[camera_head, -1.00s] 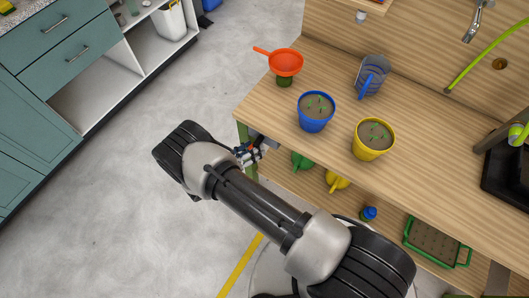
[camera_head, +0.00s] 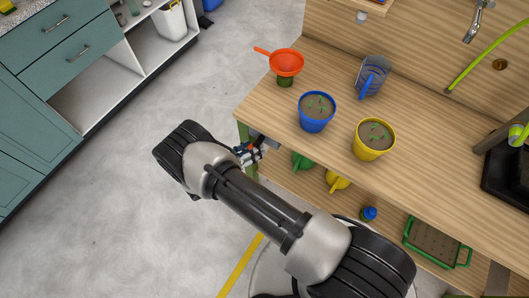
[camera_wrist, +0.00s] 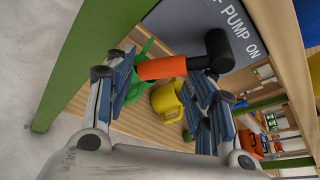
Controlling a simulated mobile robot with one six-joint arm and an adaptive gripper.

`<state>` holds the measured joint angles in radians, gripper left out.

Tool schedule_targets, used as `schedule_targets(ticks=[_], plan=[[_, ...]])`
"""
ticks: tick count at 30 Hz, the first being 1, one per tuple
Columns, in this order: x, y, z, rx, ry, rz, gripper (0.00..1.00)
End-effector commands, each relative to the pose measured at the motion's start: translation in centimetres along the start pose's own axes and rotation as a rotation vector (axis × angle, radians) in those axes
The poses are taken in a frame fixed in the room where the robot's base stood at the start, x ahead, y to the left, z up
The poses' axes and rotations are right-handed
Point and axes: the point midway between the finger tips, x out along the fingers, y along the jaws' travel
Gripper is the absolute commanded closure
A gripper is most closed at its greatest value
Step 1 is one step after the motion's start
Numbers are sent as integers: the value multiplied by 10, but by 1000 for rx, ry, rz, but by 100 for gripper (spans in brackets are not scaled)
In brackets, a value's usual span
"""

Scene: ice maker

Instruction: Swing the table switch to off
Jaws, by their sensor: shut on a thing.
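The table switch is a lever with an orange grip (camera_wrist: 162,68) and a black pivot end, mounted by a grey panel (camera_wrist: 225,25) under the tabletop. The panel reads "PUMP ON", with a letter "F" partly visible before it. In the wrist view the orange grip lies crosswise between the fingers of my gripper (camera_wrist: 164,76), which is shut on it. In the head view my gripper (camera_head: 250,152) is at the table's left front edge; the lever is too small and covered to make out there.
The wooden tabletop (camera_head: 270,108) holds a blue pot (camera_head: 316,122), a yellow pot (camera_head: 363,150), a red strainer (camera_head: 286,62) and a blue jug (camera_head: 375,88). Green and yellow watering cans (camera_head: 338,181) sit on the shelf below. A green table leg (camera_wrist: 75,75) is close beside my gripper.

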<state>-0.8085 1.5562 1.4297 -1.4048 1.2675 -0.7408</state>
Motion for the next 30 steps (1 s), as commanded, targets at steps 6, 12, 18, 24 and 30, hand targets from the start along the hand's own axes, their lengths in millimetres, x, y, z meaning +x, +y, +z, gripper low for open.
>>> schedule_targets(ticks=[6, 12, 18, 24, 30], plan=[[-9, 5, 12, 10, -20, 12, 63], [-29, 6, 12, 9, -21, 14, 63], [-48, 5, 11, 9, -19, 13, 63], [-65, 4, 8, 7, -13, 9, 63], [-72, 3, 6, 6, -10, 6, 63]])
